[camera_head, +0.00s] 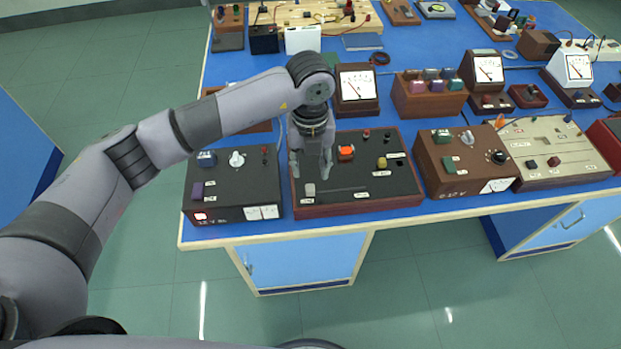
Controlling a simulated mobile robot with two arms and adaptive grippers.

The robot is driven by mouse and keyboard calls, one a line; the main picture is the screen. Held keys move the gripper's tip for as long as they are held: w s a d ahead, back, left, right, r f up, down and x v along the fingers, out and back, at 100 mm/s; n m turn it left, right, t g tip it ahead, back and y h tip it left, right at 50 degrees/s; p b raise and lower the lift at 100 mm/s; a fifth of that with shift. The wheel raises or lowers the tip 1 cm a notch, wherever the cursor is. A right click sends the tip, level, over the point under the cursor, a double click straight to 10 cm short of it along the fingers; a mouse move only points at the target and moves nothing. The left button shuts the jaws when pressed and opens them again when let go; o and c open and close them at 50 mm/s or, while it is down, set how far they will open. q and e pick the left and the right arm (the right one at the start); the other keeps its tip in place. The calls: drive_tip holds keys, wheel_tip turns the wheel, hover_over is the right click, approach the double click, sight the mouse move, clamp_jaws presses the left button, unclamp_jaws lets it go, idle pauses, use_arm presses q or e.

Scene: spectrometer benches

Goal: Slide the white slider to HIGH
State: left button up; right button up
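A black-topped control box with a dark red wooden frame (383,200) stands near the front edge of the blue bench. A small whitish slider (310,189) sits at the left end of a slot on its top, near the front. The slot runs to the right. My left gripper (311,175) points down above the box's left part, just behind the slider in the picture. Its two fingers are apart with nothing seen between them. I cannot tell whether a fingertip touches the panel. Label text is too small to read. My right gripper is not in view.
The same panel carries an orange switch (346,151) and a yellow knob (382,163), right of my gripper. A dark power box (235,187) stands close on the left, a brown box (452,165) on the right. Meters and other apparatus fill the bench behind.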

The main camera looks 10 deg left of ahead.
sight(311, 187)
use_arm(q)
wheel_tip(311, 187, down, 3)
drive_tip(key=shift+s+f+p, duration=0.15)
drive_tip(key=shift+f+p, duration=0.05)
drive_tip(key=shift+p, duration=0.1)
wheel_tip(311, 187, down, 2)
drive_tip(key=shift+f, duration=0.75)
clamp_jaws()
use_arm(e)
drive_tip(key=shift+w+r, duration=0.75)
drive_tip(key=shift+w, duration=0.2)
use_arm(q)
drive_tip(key=shift+d, duration=0.1)
